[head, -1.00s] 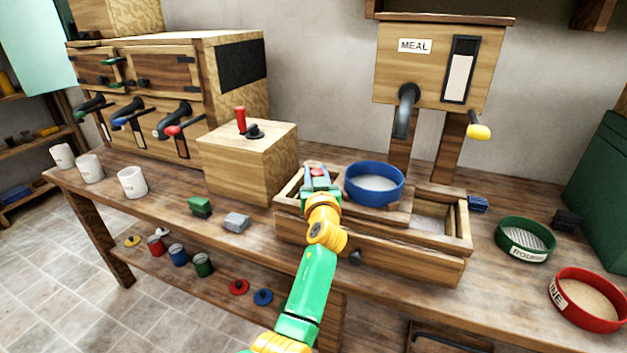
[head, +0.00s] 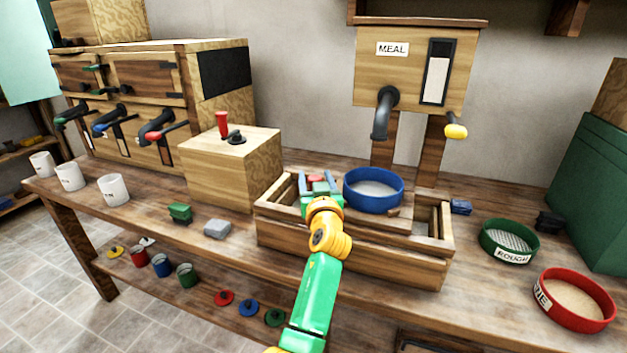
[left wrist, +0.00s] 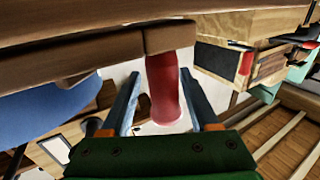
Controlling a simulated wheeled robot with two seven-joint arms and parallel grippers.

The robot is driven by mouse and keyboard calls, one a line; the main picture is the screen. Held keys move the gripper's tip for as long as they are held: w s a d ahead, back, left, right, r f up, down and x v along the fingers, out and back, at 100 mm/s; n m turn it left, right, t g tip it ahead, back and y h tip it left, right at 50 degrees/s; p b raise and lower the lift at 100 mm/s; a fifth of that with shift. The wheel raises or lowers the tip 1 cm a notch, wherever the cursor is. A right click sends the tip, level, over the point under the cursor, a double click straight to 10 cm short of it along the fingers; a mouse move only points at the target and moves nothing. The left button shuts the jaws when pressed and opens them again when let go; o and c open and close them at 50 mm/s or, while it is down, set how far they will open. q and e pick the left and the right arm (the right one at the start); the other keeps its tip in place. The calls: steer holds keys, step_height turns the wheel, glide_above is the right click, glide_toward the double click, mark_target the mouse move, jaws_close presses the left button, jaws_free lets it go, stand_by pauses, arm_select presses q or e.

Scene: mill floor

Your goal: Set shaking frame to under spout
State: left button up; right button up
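The wooden shaking frame (head: 396,226) sits in the open box (head: 400,262) on the bench and carries a blue sieve (head: 374,204) with pale contents. The black spout (head: 381,118) of the meal bin hangs above the sieve, apart from it. The frame's red handle (left wrist: 163,88) stands between the fingers of my left gripper (head: 317,182). In the left wrist view, the gripper (left wrist: 160,100) is open, with narrow gaps on both sides of the handle. My right gripper is not in view.
A wooden block with a red lever (head: 222,124) stands left of the box. A green sieve (head: 509,241) and a red sieve (head: 573,300) lie to the right.

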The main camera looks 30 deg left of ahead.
arm_select(q)
steer(key=shift+w+f, duration=0.1)
steer(key=b+v, duration=0.1)
steer(key=v, duration=0.6)
steer(key=shift+d, duration=0.15)
steer(key=shift+f, duration=0.1)
